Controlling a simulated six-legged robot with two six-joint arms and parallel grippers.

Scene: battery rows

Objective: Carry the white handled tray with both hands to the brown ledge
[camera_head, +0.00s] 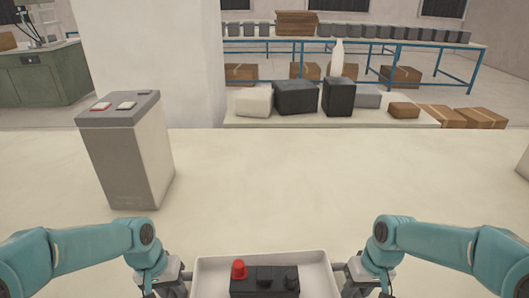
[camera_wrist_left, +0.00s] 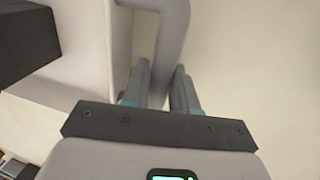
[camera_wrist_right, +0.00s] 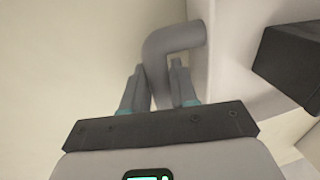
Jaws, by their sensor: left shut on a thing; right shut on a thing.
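The white handled tray (camera_head: 262,254) is at the bottom centre of the head view, between my two arms, its near part cut off by the frame. A black block (camera_head: 265,281) and a red cylinder (camera_head: 239,270) are in it. My left gripper (camera_wrist_left: 160,82) is shut on the grey handle (camera_wrist_left: 174,35) at the tray's left side. My right gripper (camera_wrist_right: 155,82) is shut on the other grey handle (camera_wrist_right: 178,38) at the right side. I cannot make out a brown ledge for certain in any view.
A cream surface (camera_head: 300,180) spreads ahead, mostly clear. A tall grey-and-white battery-like box (camera_head: 133,155) stands on it at left. Beyond it, a low table (camera_head: 300,123) holds several blocks and a white bottle (camera_head: 336,60). A pale pillar (camera_head: 150,55) rises behind the box.

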